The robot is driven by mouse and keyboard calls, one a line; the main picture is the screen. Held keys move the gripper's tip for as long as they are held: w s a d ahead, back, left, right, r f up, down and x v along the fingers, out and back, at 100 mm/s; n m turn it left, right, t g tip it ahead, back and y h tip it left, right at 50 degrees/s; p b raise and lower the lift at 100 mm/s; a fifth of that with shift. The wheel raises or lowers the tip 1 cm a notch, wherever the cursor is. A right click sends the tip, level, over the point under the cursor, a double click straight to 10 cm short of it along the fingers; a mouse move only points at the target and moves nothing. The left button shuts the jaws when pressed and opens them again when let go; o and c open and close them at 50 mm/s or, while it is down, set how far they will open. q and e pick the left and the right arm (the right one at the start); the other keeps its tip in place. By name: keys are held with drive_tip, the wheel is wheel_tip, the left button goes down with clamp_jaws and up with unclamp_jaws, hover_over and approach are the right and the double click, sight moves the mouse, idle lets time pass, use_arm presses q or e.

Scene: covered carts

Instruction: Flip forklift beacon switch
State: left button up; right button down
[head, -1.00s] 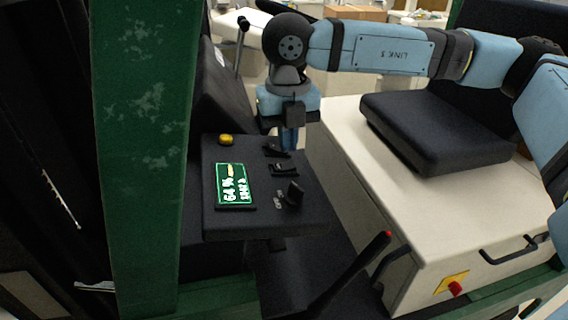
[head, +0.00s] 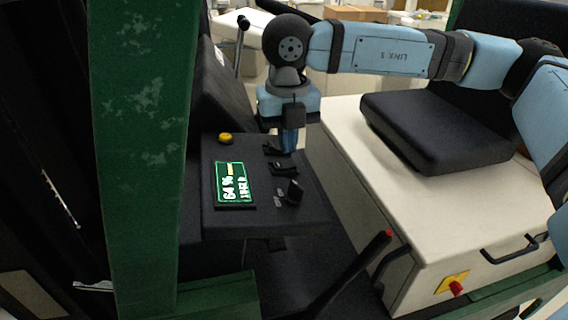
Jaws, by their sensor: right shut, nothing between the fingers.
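The forklift's dark control panel (head: 228,225) carries a lit green display (head: 234,184), a yellow button (head: 225,139) and several black switches. One switch (head: 273,149) is at the panel's far right edge, another switch (head: 284,168) is just nearer, and a larger black knob (head: 294,190) is nearest. I cannot tell which is the beacon switch. My right gripper (head: 288,146) points down, shut and empty, right beside the farthest switch; I cannot tell whether it touches it. My left gripper is not in view.
A green post (head: 145,150) stands at the left. A black seat (head: 435,130) rests on the cream cover (head: 355,190) at the right. A lever with a red tip (head: 355,265) rises in front, and a red button on a yellow plate (head: 454,284) is at lower right.

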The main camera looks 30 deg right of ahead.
sight(288, 164)
drive_tip(key=shift+f+b, duration=1.4)
drive_tip(key=shift+f, duration=0.2)
idle(0.5)
drive_tip(key=shift+r, duration=0.15)
drive_tip(key=shift+r+p, duration=1.45)
drive_tip(key=shift+r, duration=1.95)
